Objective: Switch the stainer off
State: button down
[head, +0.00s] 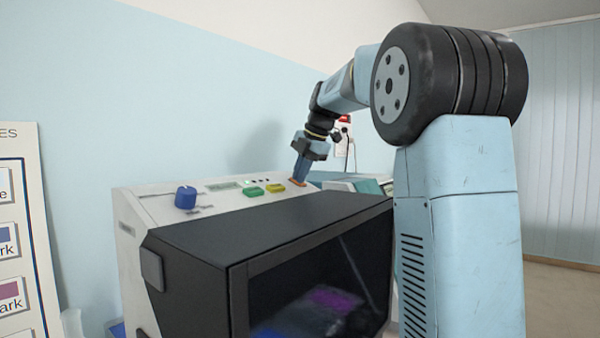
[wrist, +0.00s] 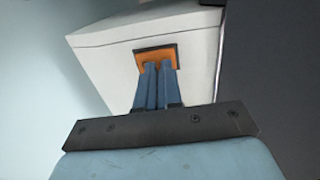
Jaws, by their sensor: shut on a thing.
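The stainer (head: 128,262) is a white box with a dark hood and a sloping control panel on top. An orange switch (head: 297,183) is at the right end of that panel. In the wrist view the orange switch (wrist: 142,57) sits in a dark square frame on a white surface. My gripper (head: 299,178) points down at the switch, and its fingers touch it. In the wrist view my blue gripper fingers (wrist: 157,68) are close together, shut on the switch and covering part of it. I cannot tell which way the switch is set.
The panel also has a blue knob (head: 186,197), a small display (head: 222,186), a green button (head: 253,191) and a yellow button (head: 275,188). A wall socket with a red part (head: 343,135) is behind. A poster (head: 15,230) stands at the left. Another device (head: 360,184) is at the right.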

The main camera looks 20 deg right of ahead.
jog(key=shift+d+f, duration=0.1)
jog(key=shift+f, duration=0.1)
jog(key=shift+d+r, duration=0.1)
jog(key=shift+r, duration=0.35)
jog(key=v, duration=1.3)
jog(key=shift+s, duration=0.2)
